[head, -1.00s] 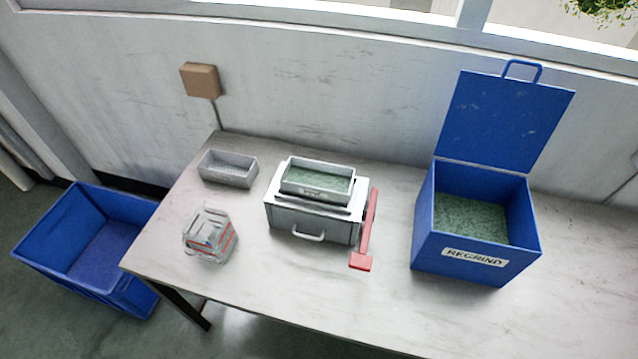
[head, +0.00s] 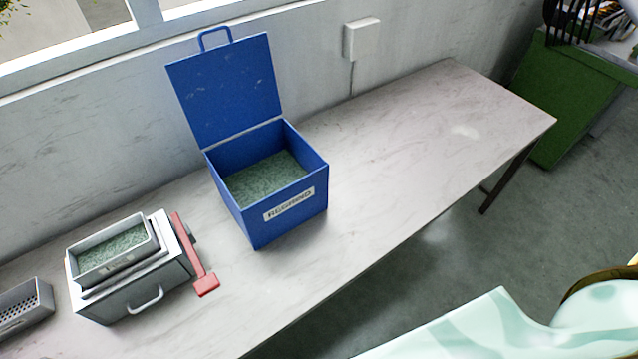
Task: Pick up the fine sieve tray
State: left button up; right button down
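A grey tray with green granules (head: 113,248) sits on top of a white box-shaped unit (head: 130,300) at the left of the head view. A small label on its front is too blurred to read. A second grey tray (head: 27,312) stands on the table at the left edge and is partly cut off. I cannot tell from the labels which tray is the fine sieve tray. Neither of my grippers is in view.
The unit has a front handle (head: 146,299) and a red lever (head: 195,255) on its right side. An open blue REGRIND bin (head: 290,210) with green granules stands mid-table, lid raised. The table (head: 420,140) right of it is clear. A green container (head: 570,100) stands beyond.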

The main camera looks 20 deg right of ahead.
aim_at(93, 261)
jog(key=z, duration=0.25)
jog(key=u, duration=1.2)
